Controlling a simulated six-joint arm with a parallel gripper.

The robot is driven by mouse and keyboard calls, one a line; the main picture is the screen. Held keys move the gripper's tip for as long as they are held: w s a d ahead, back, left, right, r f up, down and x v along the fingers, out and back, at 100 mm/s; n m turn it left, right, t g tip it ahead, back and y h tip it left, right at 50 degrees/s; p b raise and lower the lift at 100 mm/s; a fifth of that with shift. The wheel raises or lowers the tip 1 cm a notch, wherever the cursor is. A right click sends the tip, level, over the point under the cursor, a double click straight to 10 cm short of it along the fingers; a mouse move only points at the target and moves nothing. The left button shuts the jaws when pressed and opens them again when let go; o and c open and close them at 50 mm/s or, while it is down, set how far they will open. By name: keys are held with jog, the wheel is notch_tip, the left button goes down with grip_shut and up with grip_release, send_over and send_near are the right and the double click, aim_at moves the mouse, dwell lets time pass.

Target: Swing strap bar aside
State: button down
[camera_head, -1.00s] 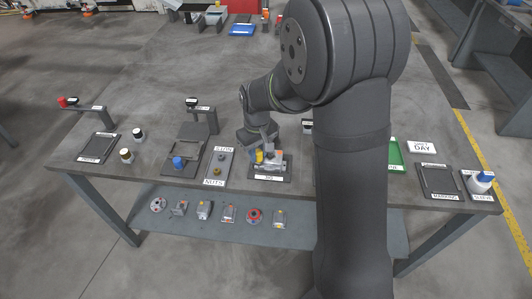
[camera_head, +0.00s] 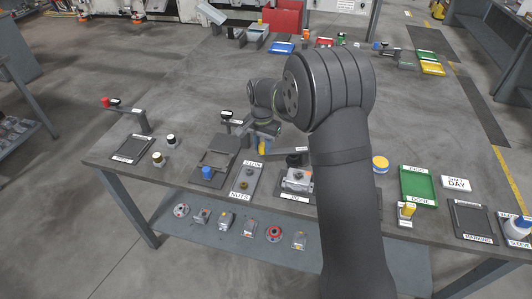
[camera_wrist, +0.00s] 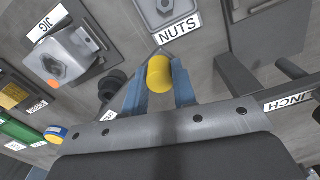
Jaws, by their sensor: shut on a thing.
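My gripper (camera_head: 263,138) is low over the table, behind the nuts tray and left of the jig. In the wrist view its blue fingers (camera_wrist: 160,84) are shut on a yellow cylindrical grip (camera_wrist: 159,73), which also shows in the head view (camera_head: 262,147). A black round knob (camera_wrist: 112,84) stands between the jig and my fingers.
The nuts tray (camera_head: 235,190) lies in front of my gripper. A dark fixture with a post and arm (camera_head: 233,121) stands close on the left. A labelled bar (camera_wrist: 290,97) is near my gripper's right side. The green tray (camera_head: 419,170) is far right.

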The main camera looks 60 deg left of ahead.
jog(key=shift+w+a+m, duration=0.85)
jog(key=shift+a+m, duration=0.3)
jog(key=shift+w+a+m, duration=0.8)
jog(key=shift+a+m, duration=0.35)
jog(key=c, duration=1.2)
grip_release()
jog(key=shift+o, duration=0.2)
notch_tip(320, 180, up, 18)
jog(key=shift+f, duration=0.25)
jog(key=shift+f, duration=0.1)
